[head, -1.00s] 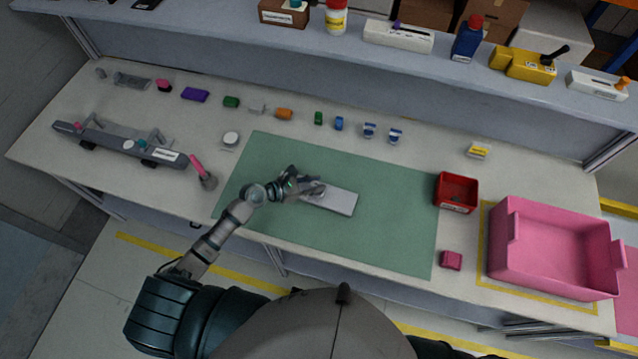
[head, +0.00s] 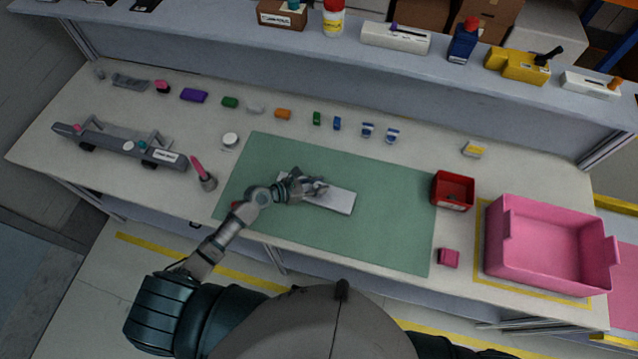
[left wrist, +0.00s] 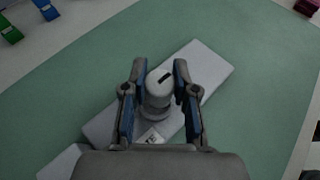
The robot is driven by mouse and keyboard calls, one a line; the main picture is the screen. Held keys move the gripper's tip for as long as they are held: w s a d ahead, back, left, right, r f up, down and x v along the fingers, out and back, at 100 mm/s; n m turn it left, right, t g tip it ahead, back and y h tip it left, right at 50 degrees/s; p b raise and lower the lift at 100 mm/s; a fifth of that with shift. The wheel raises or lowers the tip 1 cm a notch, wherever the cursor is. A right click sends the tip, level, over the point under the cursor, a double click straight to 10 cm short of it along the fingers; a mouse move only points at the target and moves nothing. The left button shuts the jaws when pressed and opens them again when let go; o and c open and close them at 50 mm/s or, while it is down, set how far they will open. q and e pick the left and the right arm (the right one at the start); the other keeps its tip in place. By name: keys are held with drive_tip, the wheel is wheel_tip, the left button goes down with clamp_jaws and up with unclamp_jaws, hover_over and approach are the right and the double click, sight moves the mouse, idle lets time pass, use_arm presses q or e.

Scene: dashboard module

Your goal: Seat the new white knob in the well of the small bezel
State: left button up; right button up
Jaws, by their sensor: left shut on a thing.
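The small bezel (head: 338,200) is a light grey slab lying on the green mat, and it also shows in the left wrist view (left wrist: 205,70). My left gripper (head: 318,188) is over its left part. In the left wrist view the two fingers (left wrist: 160,95) stand on either side of the white knob (left wrist: 160,82), which has a dark mark on top, and are shut on it. A wider pale ring shows below the knob. The well is hidden, and I cannot tell whether the knob is inside it. My right gripper is not in view.
A red bin (head: 453,190) and a pink crate (head: 550,245) stand to the right. A long grey dashboard module (head: 120,147) and a pink-handled tool (head: 202,173) are at the left. Small coloured parts line the back.

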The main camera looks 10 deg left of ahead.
use_arm(q)
drive_tip(key=shift+d+r, duration=0.1)
drive_tip(key=shift+d, duration=0.45)
drive_tip(key=shift+a, duration=0.7)
drive_tip(key=shift+p, duration=0.3)
drive_tip(key=shift+d, duration=0.3)
drive_tip(key=shift+p, duration=0.3)
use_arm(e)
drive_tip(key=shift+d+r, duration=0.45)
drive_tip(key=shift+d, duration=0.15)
